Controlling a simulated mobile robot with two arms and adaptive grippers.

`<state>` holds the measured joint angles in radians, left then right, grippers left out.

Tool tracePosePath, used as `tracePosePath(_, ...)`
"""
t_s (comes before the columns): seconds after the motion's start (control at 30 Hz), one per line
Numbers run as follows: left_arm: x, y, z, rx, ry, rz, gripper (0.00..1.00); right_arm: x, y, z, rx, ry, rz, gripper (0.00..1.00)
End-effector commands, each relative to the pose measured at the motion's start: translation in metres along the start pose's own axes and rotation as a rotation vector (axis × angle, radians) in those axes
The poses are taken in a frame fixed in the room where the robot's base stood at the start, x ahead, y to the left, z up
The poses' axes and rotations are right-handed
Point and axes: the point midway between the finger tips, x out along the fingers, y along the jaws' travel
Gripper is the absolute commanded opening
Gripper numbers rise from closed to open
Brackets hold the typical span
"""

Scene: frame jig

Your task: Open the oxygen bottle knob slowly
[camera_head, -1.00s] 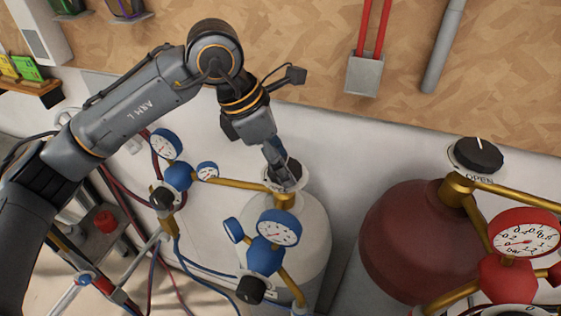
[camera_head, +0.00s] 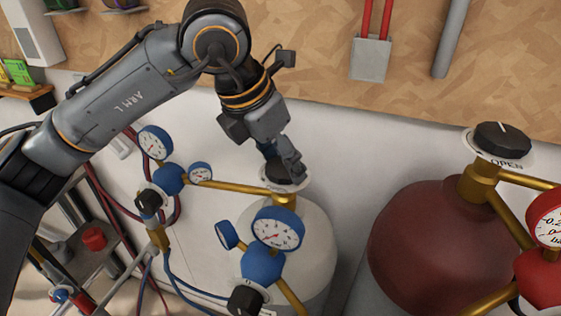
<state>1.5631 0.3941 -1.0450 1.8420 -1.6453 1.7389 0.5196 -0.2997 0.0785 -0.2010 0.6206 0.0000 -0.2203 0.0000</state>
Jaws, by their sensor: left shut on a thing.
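The oxygen bottle (camera_head: 312,240) is the white cylinder at centre with a brass valve and blue-rimmed gauges. Its black knob (camera_head: 274,177) sits on top, over a pale label disc. My left gripper (camera_head: 288,165) comes down from above and is shut on the knob, its fingers hiding part of it. A blue-rimmed gauge (camera_head: 278,229) faces up in front of the bottle, and another (camera_head: 155,142) stands to the left. The knob's marking is hidden. My right gripper is out of view.
A dark red bottle (camera_head: 425,240) with a black knob (camera_head: 502,139) marked OPEN stands at right. Its red gauge (camera_head: 550,220) is cut off by the edge. Brass pipes and hoses crowd the front left. The white wall (camera_head: 370,140) behind is clear.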

Motion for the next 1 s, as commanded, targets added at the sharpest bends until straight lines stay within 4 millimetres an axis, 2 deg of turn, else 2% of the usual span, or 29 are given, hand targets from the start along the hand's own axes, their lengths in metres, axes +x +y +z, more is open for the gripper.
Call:
tracePosePath(0.3,0.002,-0.001,-0.001,0.0,0.007,-0.002,0.26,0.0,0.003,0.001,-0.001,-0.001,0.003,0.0)
tracePosePath(0.33,0.002,-0.001,-0.001,0.0,0.007,-0.002,0.62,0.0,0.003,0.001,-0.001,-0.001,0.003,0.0)
tracePosePath(0.43,0.001,-0.001,-0.001,0.0,0.006,-0.002,0.8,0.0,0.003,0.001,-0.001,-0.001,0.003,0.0)
tracePosePath(0.8,-0.002,0.0,0.0,0.0,0.001,0.0,0.8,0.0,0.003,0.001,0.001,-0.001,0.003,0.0)
tracePosePath(0.87,-0.007,0.0,0.0,0.0,0.0,0.001,0.8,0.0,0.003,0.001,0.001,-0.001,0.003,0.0)
tracePosePath(1.0,-0.03,0.001,0.001,0.0,-0.002,0.003,0.8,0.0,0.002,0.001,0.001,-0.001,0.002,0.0)
